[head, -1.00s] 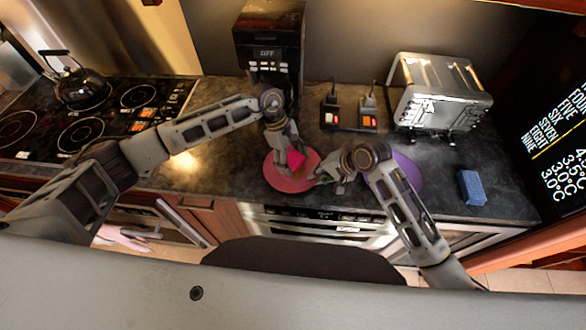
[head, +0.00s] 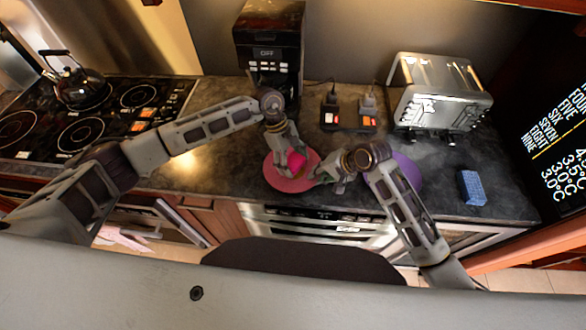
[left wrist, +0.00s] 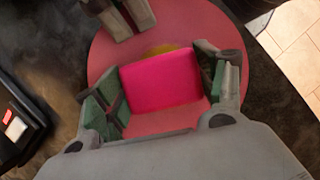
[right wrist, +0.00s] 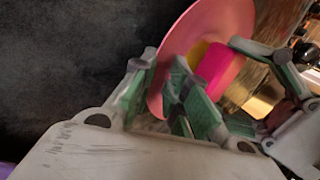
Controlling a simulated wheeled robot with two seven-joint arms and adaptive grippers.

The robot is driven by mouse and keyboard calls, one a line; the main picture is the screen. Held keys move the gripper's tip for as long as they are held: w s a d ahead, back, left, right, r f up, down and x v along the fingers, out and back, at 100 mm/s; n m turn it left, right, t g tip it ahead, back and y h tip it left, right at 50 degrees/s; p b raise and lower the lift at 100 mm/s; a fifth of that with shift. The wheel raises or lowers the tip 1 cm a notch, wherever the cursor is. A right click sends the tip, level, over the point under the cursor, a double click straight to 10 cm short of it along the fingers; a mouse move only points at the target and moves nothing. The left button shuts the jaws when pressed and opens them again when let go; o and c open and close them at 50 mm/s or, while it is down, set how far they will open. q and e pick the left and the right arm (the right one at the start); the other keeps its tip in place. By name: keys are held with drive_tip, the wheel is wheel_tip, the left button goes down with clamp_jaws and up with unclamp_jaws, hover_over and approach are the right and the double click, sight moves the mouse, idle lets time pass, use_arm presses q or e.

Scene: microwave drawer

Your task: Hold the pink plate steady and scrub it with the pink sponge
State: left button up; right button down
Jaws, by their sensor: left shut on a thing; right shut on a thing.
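Whether the sponge presses on the plate is hard to tell.
A purple plate (head: 408,168) lies partly behind my right forearm. A blue sponge (head: 472,187) lies further right. The stove with a kettle (head: 80,85) is at left.

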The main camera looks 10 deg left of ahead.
use_arm(q)
drive_tip(key=shift+f, duration=0.65)
idle(0.8)
drive_tip(key=shift+w+d, duration=0.1)
drive_tip(key=shift+w, duration=0.05)
drive_tip(key=shift+w+d, duration=0.15)
drive_tip(key=shift+w, duration=0.05)
drive_tip(key=shift+s, duration=0.15)
idle(0.4)
drive_tip(key=shift+s+a+r, duration=0.1)
drive_tip(key=shift+s+a, duration=0.4)
drive_tip(key=shift+s, duration=0.1)
drive_tip(key=shift+w+d, duration=0.15)
drive_tip(key=shift+w+d, duration=0.3)
drive_tip(key=shift+w, duration=0.3)
idle(0.3)
